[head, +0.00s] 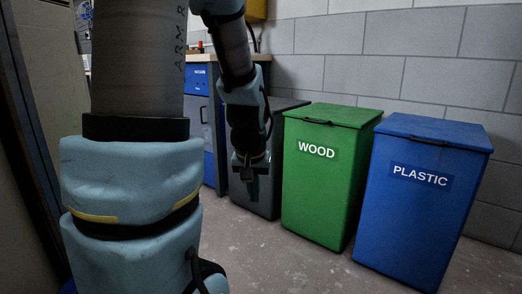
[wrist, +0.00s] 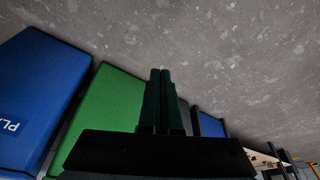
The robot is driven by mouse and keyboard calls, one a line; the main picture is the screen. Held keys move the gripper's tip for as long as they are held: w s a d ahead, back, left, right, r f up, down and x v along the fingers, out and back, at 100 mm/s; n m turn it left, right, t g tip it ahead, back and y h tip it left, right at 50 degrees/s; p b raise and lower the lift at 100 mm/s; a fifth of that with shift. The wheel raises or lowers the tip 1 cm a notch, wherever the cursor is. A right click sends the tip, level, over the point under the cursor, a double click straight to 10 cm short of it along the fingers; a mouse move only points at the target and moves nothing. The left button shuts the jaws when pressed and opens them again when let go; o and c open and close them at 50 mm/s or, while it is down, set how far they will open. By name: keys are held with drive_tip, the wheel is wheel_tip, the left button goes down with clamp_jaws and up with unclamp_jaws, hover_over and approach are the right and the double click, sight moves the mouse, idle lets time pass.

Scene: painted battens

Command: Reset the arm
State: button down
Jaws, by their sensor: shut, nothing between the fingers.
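My gripper (head: 253,190) hangs at the end of my arm in the head view, fingers pointing down, in front of a dark grey bin and left of the green bin. In the wrist view the two dark green fingers of my gripper (wrist: 162,72) lie side by side, closed together. Nothing is between them. The fingers are apart from the floor and the bins as far as I can see. My thick arm links cover much of the left half of the head view.
A green WOOD bin (head: 320,190) and a blue PLASTIC bin (head: 415,215) stand by the block wall, lids down. A dark grey bin (head: 268,205) stands left of them, beside a workbench with a blue front (head: 197,80). The concrete floor (head: 290,270) in front is clear.

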drive_tip(key=s+a+r+g+p, duration=0.2)
drive_tip(key=s+a+p, duration=0.1)
drive_tip(key=s+a, duration=0.3)
wheel_tip(320, 180, up, 37)
drive_tip(key=s+d+p, duration=0.1)
drive_tip(key=p, duration=3.5)
drive_tip(key=shift+f+n+p, duration=0.15)
drive_tip(key=shift+n+p, duration=0.15)
drive_tip(key=shift+p, duration=0.1)
